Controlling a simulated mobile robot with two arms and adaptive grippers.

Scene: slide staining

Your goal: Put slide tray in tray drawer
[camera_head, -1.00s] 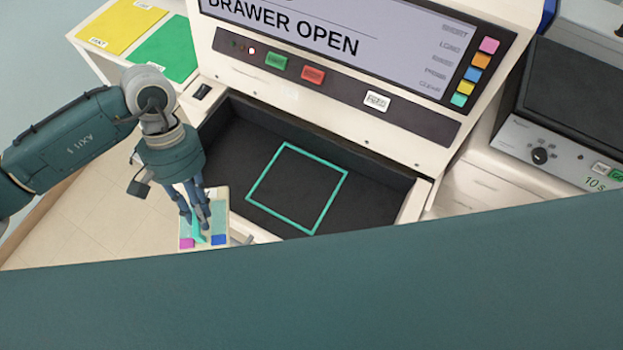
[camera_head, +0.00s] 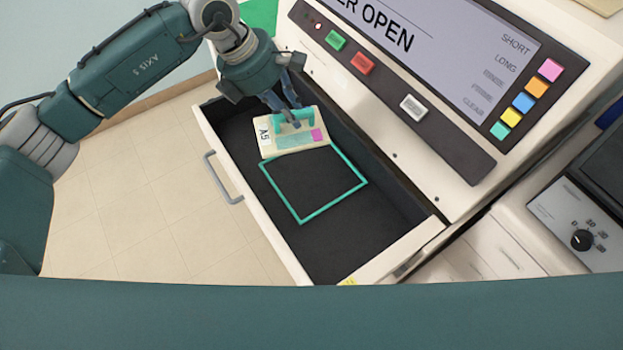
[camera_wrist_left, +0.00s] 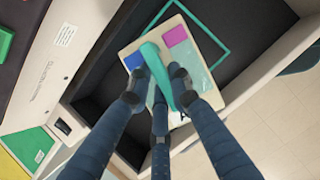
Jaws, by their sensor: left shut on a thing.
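My left gripper (camera_head: 284,105) is shut on the teal handle of the slide tray (camera_head: 268,144). The tray is a small cream plate marked "A5", with a magenta square on it; the left wrist view shows the tray (camera_wrist_left: 207,97) with a blue square too. The open tray drawer (camera_head: 234,185) has a dark floor and a teal square outline (camera_head: 283,200). The tray is over the drawer's upper left part, beside the outline and overlapping its upper edge in the picture. I cannot tell how high it is above the floor. My right gripper is not in view.
The machine's front panel (camera_head: 384,88), with red, green and white buttons and a screen reading "OPEN", rises behind the drawer. The drawer handle (camera_head: 222,178) faces the tiled floor. A device with a knob (camera_head: 582,240) stands at right.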

